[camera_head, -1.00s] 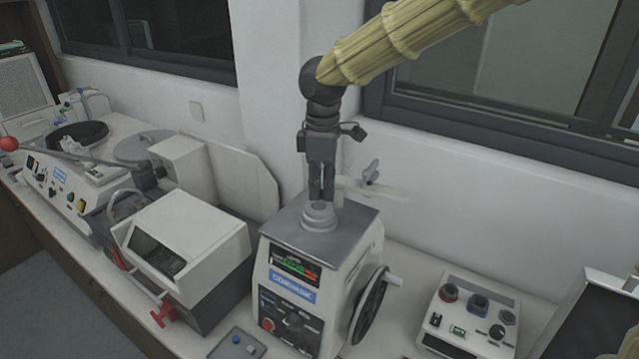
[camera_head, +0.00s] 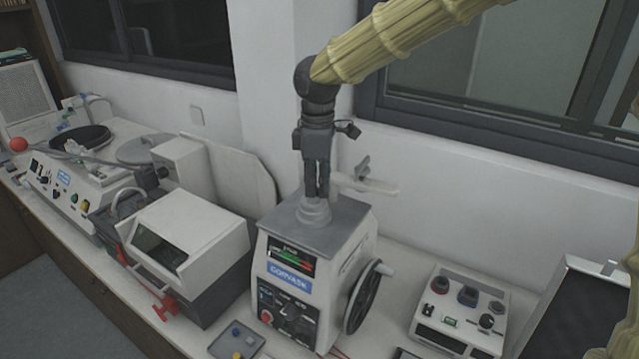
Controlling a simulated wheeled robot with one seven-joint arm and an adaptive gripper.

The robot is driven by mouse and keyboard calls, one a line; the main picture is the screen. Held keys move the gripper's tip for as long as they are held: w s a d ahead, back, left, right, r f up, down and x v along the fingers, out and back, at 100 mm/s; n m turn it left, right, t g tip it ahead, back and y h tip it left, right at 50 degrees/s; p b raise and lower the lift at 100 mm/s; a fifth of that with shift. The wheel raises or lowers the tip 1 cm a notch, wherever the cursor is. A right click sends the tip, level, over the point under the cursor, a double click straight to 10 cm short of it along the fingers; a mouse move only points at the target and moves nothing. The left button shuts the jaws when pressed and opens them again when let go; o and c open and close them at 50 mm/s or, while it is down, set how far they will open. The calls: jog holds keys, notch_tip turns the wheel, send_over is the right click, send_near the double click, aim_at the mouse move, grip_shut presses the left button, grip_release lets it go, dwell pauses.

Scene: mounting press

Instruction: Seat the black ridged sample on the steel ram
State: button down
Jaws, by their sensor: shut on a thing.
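The mounting press (camera_head: 318,262) stands on the bench in the middle of the view. The steel ram (camera_head: 312,216) rises as a stepped, round grey piece from its grey top plate. My gripper (camera_head: 317,194) points straight down right over the ram, its fingertips at or just above the ram's top. Its fingers are close together and shut on a small dark thing, which I take to be the black ridged sample. The fingers hide most of it, and I cannot tell whether it touches the ram.
A pale arm with a dark handle (camera_head: 366,186) sits behind the press on the right. A handwheel (camera_head: 364,297) is on its right side. A white-lidded machine (camera_head: 185,240) stands left, a control box (camera_head: 460,312) right, and a small grey tray (camera_head: 218,346) in front.

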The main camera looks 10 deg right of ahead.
aim_at(316, 200)
jog(key=shift+w+f, duration=0.45)
jog(key=shift+w, duration=0.35)
jog(key=shift+s+d+r, duration=0.15)
jog(key=shift+s+r, duration=0.05)
jog(key=shift+s, duration=0.15)
jog(key=shift+w+f, duration=0.25)
jog(key=shift+w, duration=0.3)
jog(key=shift+w+f, duration=0.2)
jog(key=shift+w, duration=0.25)
jog(key=shift+p, duration=0.3)
jog(key=shift+s+f, duration=0.2)
jog(key=shift+f, duration=0.15)
jog(key=shift+f+p, duration=0.45)
jog(key=shift+f, duration=0.05)
dwell(0.9)
